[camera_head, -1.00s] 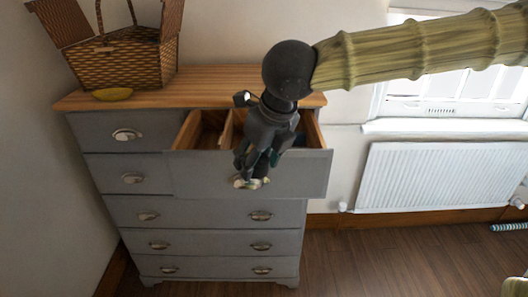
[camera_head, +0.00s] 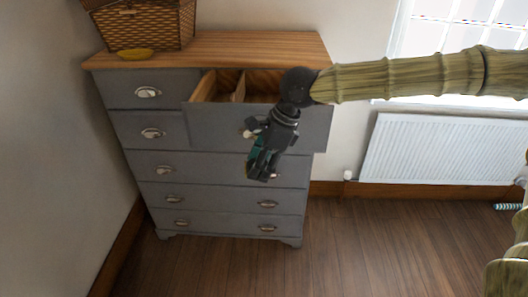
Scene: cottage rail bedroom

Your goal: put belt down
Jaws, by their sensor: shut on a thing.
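My gripper (camera_head: 261,172) points down in front of the grey chest of drawers (camera_head: 222,168), just below the open drawer's front. It is shut on a small dark teal thing (camera_head: 256,162), which looks like the rolled belt; my fingers hide much of it. The upper right drawer (camera_head: 215,113) is pulled out. Its wooden inside has a divider, and the part seen looks empty. My wrist covers the drawer's right part.
A wicker basket (camera_head: 146,25) and a yellow dish (camera_head: 135,54) stand on the left of the wooden top (camera_head: 235,47). A white radiator (camera_head: 450,150) is on the wall at right. A striped thing (camera_head: 508,206) lies on the floor at right. The wooden floor (camera_head: 350,250) in front is clear.

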